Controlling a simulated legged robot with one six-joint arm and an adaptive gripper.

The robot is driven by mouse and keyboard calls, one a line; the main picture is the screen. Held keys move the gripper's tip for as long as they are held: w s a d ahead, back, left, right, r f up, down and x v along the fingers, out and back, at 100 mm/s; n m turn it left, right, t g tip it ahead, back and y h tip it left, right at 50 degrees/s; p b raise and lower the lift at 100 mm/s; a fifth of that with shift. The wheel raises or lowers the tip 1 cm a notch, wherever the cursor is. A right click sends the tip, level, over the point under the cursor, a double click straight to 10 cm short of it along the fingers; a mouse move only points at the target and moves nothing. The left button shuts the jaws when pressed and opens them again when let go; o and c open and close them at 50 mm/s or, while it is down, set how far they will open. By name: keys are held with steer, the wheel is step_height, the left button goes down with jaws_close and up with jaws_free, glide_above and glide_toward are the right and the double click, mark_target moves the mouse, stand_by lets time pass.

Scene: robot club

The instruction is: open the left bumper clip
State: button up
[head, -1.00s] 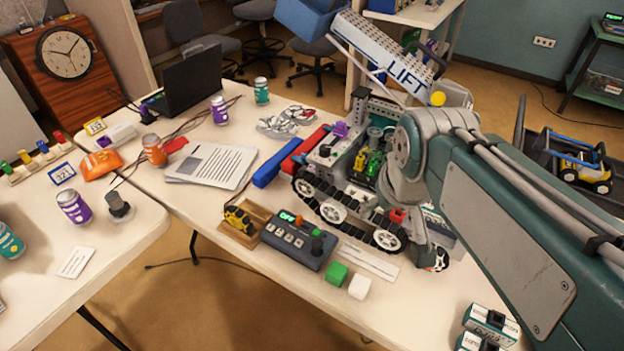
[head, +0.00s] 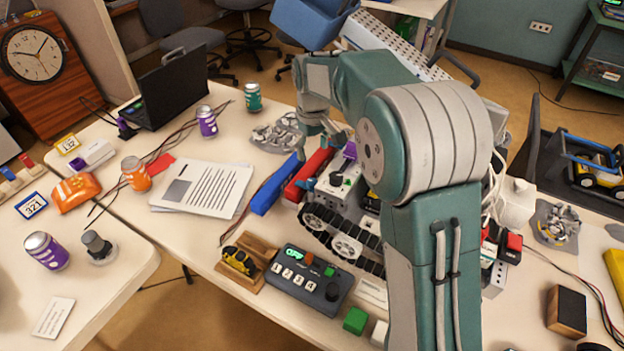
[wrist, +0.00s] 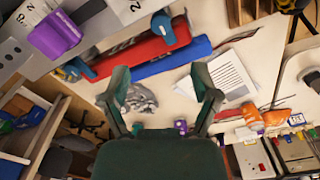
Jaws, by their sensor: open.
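The tracked robot (head: 342,238) stands on the table with a red bumper (head: 318,165) along its left side. In the wrist view the red bumper (wrist: 130,55) crosses the upper left, with a teal clip-like piece (wrist: 163,28) over it and a smaller blue one (wrist: 75,70) near its other end. I cannot tell which is the left bumper clip. My gripper (head: 318,145) hangs above the bumper's far end, empty. In the wrist view its two fingers (wrist: 161,82) are wide apart, with neither clip between them. My arm hides much of the tracked robot.
A blue bar (head: 275,185) lies beside the red bumper. A purple block (head: 349,150) sits on the tracked robot. A control box (head: 308,280) and a wooden stand (head: 246,262) are in front. Papers (head: 203,187) lie left, and a grey wheel (head: 275,135) lies behind.

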mark_target(312, 181)
step_height(312, 181, down, 11)
steer(key=shift+a, duration=0.15)
stand_by(0.4)
jaws_close()
